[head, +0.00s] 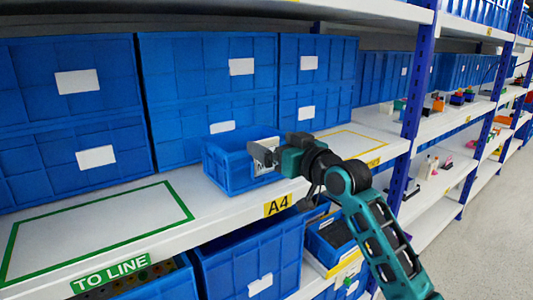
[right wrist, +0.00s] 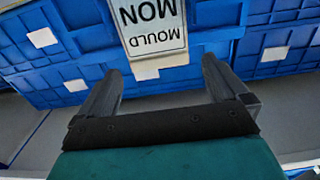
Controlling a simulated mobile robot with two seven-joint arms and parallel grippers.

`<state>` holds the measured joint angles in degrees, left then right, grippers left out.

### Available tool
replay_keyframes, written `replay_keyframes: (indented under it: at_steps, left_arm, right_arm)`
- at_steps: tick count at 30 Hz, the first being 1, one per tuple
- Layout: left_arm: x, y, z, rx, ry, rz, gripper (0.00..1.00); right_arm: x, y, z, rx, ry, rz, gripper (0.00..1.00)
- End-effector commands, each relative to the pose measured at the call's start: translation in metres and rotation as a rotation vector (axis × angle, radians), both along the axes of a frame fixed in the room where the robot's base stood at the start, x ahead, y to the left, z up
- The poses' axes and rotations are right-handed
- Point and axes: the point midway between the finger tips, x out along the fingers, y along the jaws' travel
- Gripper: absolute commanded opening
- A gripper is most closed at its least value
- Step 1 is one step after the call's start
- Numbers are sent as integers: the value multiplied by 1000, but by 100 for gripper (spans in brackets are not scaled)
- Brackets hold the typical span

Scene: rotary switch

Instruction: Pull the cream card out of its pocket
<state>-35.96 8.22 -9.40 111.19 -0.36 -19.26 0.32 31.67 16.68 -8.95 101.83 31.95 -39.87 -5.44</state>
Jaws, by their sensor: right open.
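The cream card (right wrist: 155,30) shows at the top of the right wrist view, upside down, with the dark words "MOULD" and "MON" on it. It is on the front of a small blue bin (head: 226,170) on the shelf. In the head view my right gripper covers most of the card (head: 264,169). My right gripper (head: 262,153) is at the bin's front. It is open and empty in the right wrist view (right wrist: 163,70), its fingers apart either side of the space below the card. I cannot tell the depth left to the card. My left gripper is not in view.
Large blue bins with white labels (head: 77,83) stand behind. The shelf (head: 120,212) has a green-outlined empty area at left and a yellow-outlined one (head: 345,145) at right. A blue upright (head: 411,100) stands to the right. More bins (head: 248,262) fill the shelf below.

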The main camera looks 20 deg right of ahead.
Motion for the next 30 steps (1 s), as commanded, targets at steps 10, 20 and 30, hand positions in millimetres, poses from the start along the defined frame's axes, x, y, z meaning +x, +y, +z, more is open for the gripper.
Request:
replay_keyframes:
  at_steps: [10, 20, 30]
  left_arm:
    - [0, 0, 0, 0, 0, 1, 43]
    - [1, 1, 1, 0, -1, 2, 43]
    - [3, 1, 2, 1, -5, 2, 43]
  right_arm:
    - [12, 5, 0, -1, -1, 0, 100]
    - [12, 4, 0, -1, 0, 0, 73]
    - [12, 4, 0, -1, 0, 0, 45]
